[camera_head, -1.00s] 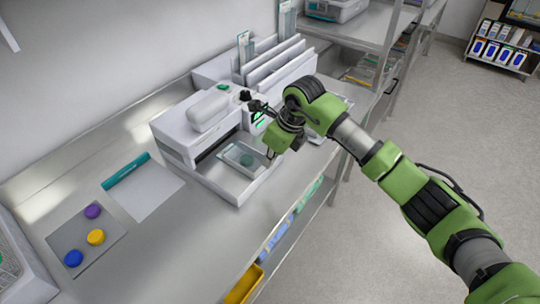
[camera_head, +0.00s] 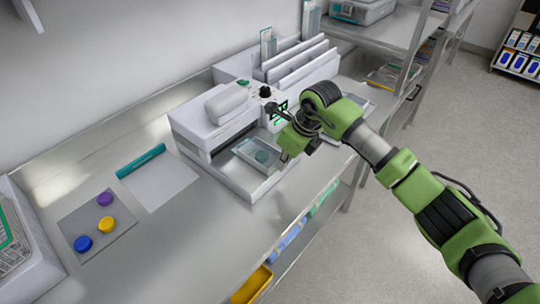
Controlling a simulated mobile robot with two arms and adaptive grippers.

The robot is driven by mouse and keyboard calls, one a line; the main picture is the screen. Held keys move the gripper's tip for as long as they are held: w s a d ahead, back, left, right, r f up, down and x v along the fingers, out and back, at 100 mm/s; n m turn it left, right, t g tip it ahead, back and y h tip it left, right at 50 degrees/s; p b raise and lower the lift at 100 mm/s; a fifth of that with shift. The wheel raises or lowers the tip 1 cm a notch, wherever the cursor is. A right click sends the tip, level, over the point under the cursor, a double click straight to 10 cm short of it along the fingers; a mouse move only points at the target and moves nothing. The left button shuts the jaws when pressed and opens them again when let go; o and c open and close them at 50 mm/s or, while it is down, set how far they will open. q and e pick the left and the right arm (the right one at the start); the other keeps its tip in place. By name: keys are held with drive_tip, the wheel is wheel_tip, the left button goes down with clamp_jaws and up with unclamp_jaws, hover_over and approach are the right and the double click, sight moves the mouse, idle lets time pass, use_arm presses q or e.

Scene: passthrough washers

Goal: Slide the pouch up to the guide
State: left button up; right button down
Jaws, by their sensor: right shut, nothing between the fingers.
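The pouch (camera_head: 252,149) looks like a small clear packet with a greenish round disc inside. It lies flat on the tray (camera_head: 251,187) of a white sealing machine (camera_head: 189,130), near the dark slot. I cannot make out for certain which edge is the guide, or whether the pouch touches it. My right gripper (camera_head: 285,156) is shut and empty, pointing down just right of the pouch. Whether its fingertips touch the pouch is unclear. My left gripper is not in view.
A pale sheet with a teal strip (camera_head: 141,161) lies left of the machine. A grey mat (camera_head: 112,228) holds purple, yellow and blue discs. White dividers (camera_head: 303,65) stand behind the machine. A yellow bin (camera_head: 252,285) sits below the counter.

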sight(270, 157)
drive_tip(key=shift+w+a+b, duration=0.65)
drive_tip(key=shift+a+b, duration=0.1)
drive_tip(key=shift+a, duration=0.15)
drive_tip(key=shift+w+a+b, duration=0.65)
drive_tip(key=shift+a+b, duration=0.05)
drive_tip(key=shift+a, duration=0.2)
drive_tip(key=shift+s+d+r+p, duration=0.1)
drive_tip(key=shift+d+r+p, duration=0.1)
drive_tip(key=shift+r+p, duration=0.15)
drive_tip(key=shift+s+d+r+p, duration=0.45)
drive_tip(key=shift+d+r+p, duration=0.15)
drive_tip(key=shift+r, duration=0.25)
drive_tip(key=shift+s+d+r+p, duration=0.4)
drive_tip(key=shift+d+r+p, duration=0.15)
drive_tip(key=shift+r, duration=0.25)
drive_tip(key=shift+a, duration=0.1)
